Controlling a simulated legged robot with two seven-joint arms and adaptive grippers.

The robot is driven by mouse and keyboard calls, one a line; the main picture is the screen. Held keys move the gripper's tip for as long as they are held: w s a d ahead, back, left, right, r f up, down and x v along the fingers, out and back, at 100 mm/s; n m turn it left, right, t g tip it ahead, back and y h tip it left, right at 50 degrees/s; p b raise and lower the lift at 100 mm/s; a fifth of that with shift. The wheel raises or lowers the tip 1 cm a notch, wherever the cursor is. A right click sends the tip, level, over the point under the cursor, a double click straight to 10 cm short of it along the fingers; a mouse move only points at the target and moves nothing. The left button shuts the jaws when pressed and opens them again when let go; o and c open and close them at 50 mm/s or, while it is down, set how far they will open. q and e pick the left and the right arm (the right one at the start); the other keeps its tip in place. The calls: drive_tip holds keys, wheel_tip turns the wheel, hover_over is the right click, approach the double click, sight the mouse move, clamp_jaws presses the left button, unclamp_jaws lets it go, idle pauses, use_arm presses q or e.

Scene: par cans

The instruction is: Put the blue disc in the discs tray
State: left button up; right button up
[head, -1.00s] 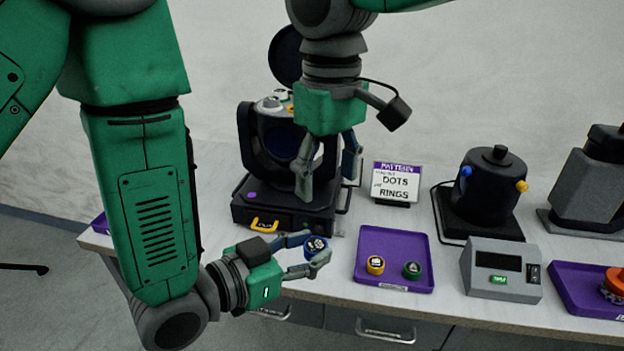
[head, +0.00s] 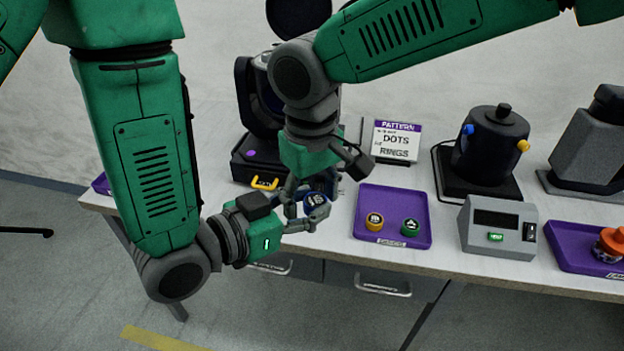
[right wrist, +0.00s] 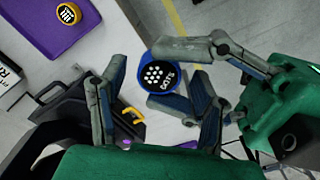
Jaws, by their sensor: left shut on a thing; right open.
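The blue disc (head: 316,200) has a black face with a white dot pattern and lettering, clearest in the right wrist view (right wrist: 155,75). My left gripper (head: 310,211) is shut on it and holds it near the table's front edge, left of the purple tray (head: 392,200). My right gripper (head: 310,190) is open, its fingers reaching down beside the disc; the right wrist view shows the disc between its spread fingers (right wrist: 156,88). Contact there cannot be told. The tray holds a yellow disc (head: 374,221) and a green disc (head: 410,227), with bare room behind them.
A sign reading dots and rings (head: 396,140) stands behind the tray. A grey box with a dark screen (head: 498,227) is right of it. A black stage light (head: 257,100) stands behind my right gripper. A second purple tray (head: 575,247) is at far right.

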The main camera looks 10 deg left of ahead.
drive_tip(key=shift+f, duration=0.15)
drive_tip(key=shift+c, duration=0.4)
drive_tip(key=c, duration=1.1)
use_arm(q)
drive_tip(key=o, duration=1.1)
